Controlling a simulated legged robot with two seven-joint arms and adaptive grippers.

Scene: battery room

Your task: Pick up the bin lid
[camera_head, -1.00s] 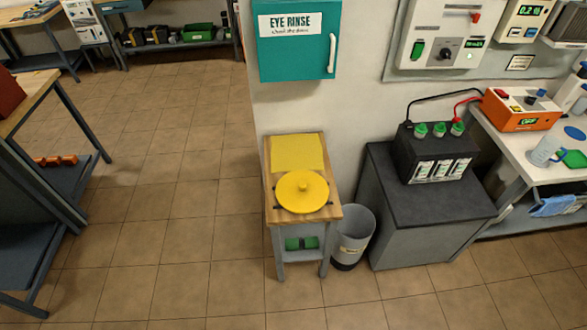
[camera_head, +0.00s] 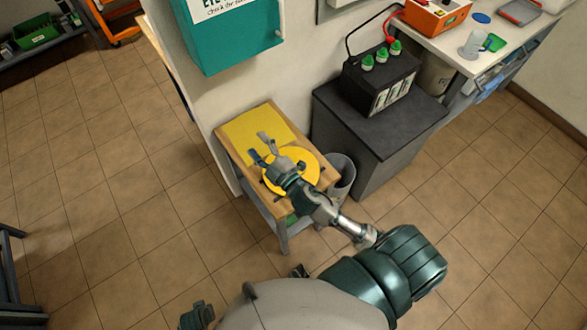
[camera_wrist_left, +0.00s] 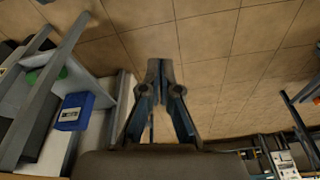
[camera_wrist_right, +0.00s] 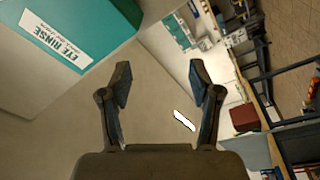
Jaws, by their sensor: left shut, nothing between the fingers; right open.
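The bin lid (camera_head: 311,167) is a round yellow disc lying on a small wooden-topped stand (camera_head: 272,204). My right gripper (camera_head: 262,146) is open and shows in front of the lid in the head view, covering its middle and knob. Its fingers point toward the yellow square on the stand. The right wrist view shows the open fingers (camera_wrist_right: 161,78) with nothing between them; the lid is not in that view. My left gripper (camera_wrist_left: 160,66) is shut and empty over the tiled floor in the left wrist view. The grey bin (camera_head: 343,174) stands right of the stand, partly hidden.
A teal eye rinse cabinet (camera_head: 232,32) hangs on the wall above the stand. A dark-topped grey cabinet (camera_head: 335,110) with a black battery unit (camera_head: 379,80) stands to the right. A yellow square (camera_head: 250,128) lies behind the lid.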

